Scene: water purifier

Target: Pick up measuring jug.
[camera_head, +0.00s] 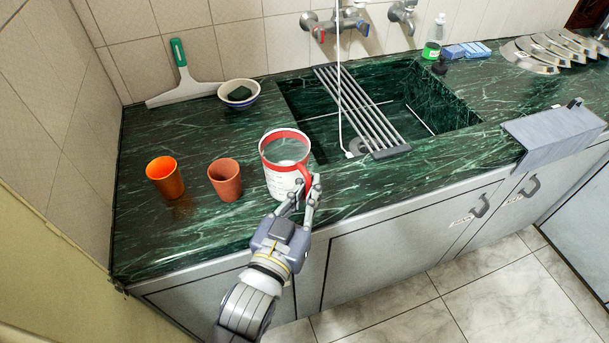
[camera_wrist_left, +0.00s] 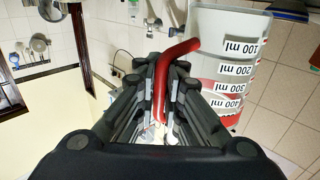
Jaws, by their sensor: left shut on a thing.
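The measuring jug (camera_head: 287,166) is clear and white with a red rim and a red handle. In the head view it is upright at the front of the green counter, left of the sink. My left gripper (camera_head: 306,188) is at the jug's right front side, its fingers shut on the red handle. In the left wrist view the handle (camera_wrist_left: 163,75) runs between the two fingers, and the jug (camera_wrist_left: 228,60) with its ml marks shows upside down. I cannot tell whether the jug's base touches the counter. My right gripper is not in view.
An orange cup (camera_head: 165,177) and a brown cup (camera_head: 225,180) stand left of the jug. A bowl with a sponge (camera_head: 239,94) and a squeegee (camera_head: 184,82) are behind. The sink (camera_head: 439,98) with a rack and white hose is to the right.

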